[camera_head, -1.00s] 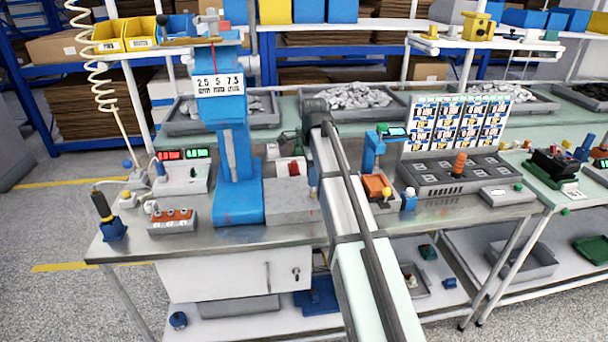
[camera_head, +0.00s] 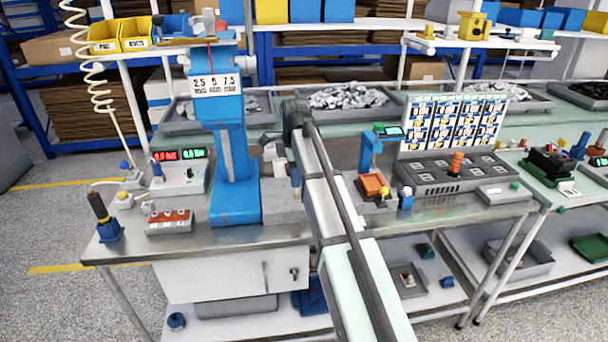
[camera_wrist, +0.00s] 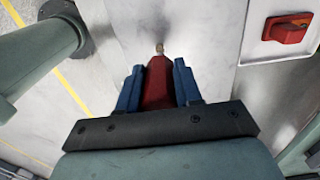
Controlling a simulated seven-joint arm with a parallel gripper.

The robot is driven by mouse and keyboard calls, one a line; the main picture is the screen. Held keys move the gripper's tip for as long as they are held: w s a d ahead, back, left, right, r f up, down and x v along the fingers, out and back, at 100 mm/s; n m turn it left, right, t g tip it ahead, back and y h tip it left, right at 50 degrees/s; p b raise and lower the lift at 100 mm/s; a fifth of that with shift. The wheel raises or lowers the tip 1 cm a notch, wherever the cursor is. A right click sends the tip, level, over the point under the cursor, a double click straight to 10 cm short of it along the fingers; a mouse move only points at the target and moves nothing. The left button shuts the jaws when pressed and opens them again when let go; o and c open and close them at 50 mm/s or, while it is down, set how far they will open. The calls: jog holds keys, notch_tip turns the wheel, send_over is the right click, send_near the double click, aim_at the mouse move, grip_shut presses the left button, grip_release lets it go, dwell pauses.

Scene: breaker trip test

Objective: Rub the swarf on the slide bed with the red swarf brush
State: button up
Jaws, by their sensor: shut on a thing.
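In the wrist view my gripper (camera_wrist: 158,88) is shut on the red swarf brush (camera_wrist: 158,82), its blue fingers on either side of the red body. The brush's small tan tip (camera_wrist: 160,48) points away from my gripper, over a pale grey surface. A dark smudge lies near the tip; I cannot tell whether it is swarf or shadow, nor whether the tip touches. In the head view the grey slide bed (camera_head: 280,208) stands right of the blue column, partly behind my arm. My gripper and the brush are largely hidden there.
The blue press column (camera_head: 232,180) stands close left of my arm. An orange fixture (camera_head: 373,186) and a dark grey socket panel (camera_head: 455,174) are to the right. A red switch (camera_wrist: 288,28) shows at the wrist view's upper right.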

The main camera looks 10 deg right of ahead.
jog(key=shift+a, duration=0.45)
jog(key=shift+r, duration=4.05)
jog(key=shift+f, duration=0.1)
jog(key=shift+f, duration=3.75)
jog(key=shift+d+f, duration=0.15)
jog(key=shift+d, duration=3.65)
jog(key=shift+a, duration=3.75)
jog(key=shift+r, duration=4)
